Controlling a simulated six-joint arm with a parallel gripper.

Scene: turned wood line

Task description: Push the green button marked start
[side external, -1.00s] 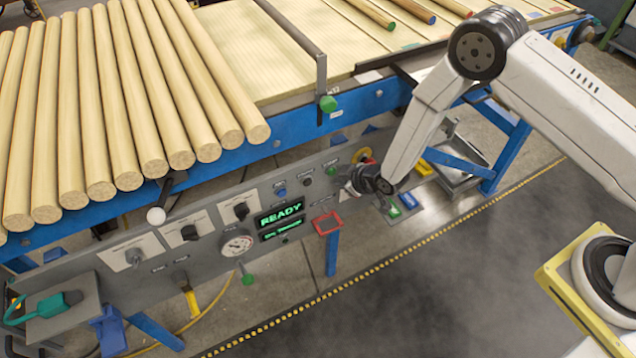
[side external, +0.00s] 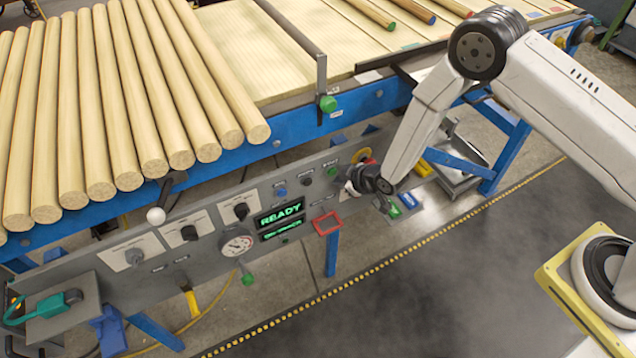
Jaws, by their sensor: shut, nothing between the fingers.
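A small green button (side external: 332,171) sits on the grey control panel (side external: 205,262), at the right end of a row of small buttons. Its label is too small to read surely. My gripper (side external: 350,187) is at the panel's right end, just right of and a little below the green button. It looks shut and empty, and it appears apart from the button. Its small fingertips are hard to make out against the panel.
A black button (side external: 306,181) and a blue button (side external: 281,192) are left of the green one. A yellow-ringed button (side external: 363,156) is just above my gripper. A green READY display (side external: 281,214) and a red frame (side external: 327,223) are lower left. Wooden rods (side external: 140,100) lie above.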

